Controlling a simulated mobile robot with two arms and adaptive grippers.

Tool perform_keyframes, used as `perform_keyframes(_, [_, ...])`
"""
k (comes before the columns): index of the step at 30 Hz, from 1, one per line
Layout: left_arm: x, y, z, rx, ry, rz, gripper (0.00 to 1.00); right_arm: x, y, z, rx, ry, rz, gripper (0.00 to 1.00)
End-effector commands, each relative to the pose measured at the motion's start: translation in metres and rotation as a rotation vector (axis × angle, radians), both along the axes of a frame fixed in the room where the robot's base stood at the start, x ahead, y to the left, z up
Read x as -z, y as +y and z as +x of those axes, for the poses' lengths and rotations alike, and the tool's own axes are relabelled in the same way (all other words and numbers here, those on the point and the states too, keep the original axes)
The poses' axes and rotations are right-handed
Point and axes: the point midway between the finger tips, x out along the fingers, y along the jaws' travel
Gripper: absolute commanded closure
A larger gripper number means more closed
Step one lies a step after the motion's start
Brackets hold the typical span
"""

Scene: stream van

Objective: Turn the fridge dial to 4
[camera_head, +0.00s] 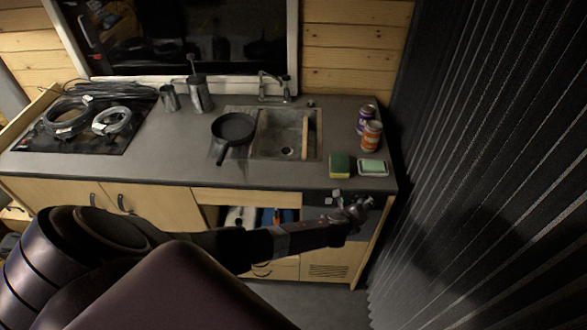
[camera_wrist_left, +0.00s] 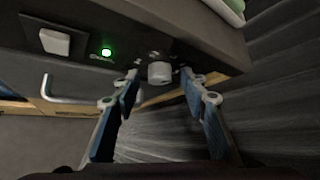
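The fridge dial (camera_wrist_left: 160,72) is a small pale round knob on the dark panel (camera_wrist_left: 85,25) under the counter, seen in the left wrist view. Its markings are too small and dark to read. My left gripper (camera_wrist_left: 160,92) is open, with one blue-padded finger on each side of the dial's line and a clear gap to the knob. In the head view the same gripper (camera_head: 358,209) is at the panel below the counter's right front edge and hides the dial. My right gripper is not in view.
A white switch (camera_wrist_left: 55,42) and a lit green light (camera_wrist_left: 106,52) sit left of the dial. A metal handle (camera_wrist_left: 75,98) is below. A sponge (camera_head: 340,164) and soap dish (camera_head: 373,168) lie on the counter above. A dark corrugated curtain (camera_head: 480,150) closes the right side.

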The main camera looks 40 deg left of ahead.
Motion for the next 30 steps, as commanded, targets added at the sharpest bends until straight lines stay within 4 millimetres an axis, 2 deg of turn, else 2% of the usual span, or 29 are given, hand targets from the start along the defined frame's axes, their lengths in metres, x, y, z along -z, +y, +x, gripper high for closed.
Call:
perform_keyframes(8, [0.008, 0.003, -0.002, 0.000, -0.096, -0.142, 0.60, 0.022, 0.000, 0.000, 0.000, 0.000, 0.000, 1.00])
perform_keyframes(30, [0.014, 0.005, -0.003, -0.002, -0.295, -0.436, 0.60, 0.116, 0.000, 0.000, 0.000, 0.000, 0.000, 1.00])
